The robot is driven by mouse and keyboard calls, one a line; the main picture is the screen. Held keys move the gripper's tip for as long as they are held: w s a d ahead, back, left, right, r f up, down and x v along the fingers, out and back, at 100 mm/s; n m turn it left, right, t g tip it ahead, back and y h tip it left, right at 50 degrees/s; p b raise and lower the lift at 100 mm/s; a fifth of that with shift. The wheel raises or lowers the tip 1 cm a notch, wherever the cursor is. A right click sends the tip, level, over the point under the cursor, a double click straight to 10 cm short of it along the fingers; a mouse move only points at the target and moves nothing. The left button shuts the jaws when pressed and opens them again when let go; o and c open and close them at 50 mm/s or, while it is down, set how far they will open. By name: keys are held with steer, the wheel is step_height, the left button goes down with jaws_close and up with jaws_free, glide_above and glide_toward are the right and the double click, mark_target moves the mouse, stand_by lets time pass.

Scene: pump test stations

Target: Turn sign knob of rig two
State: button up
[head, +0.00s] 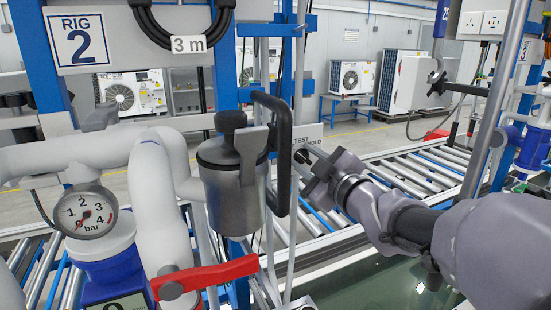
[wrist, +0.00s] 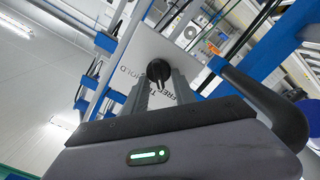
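In the wrist view the sign plate (wrist: 160,48) also carries the word FREE. Its black round knob (wrist: 158,70) shows there just ahead of and between the two grey fingertips. My gripper (wrist: 160,82) is open, with a finger on either side of the knob's line; I cannot tell whether either touches it. In the head view my gripper (head: 308,168) is right at the sign, and the fingers largely hide the knob.
A red lever (head: 205,276), a pressure gauge (head: 85,212) and white pipes are further left. A roller conveyor (head: 390,170) runs behind.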

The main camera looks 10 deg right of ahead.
steer(key=shift+s, duration=0.1)
steer(key=p+v, duration=0.3)
steer(key=v, duration=1.4)
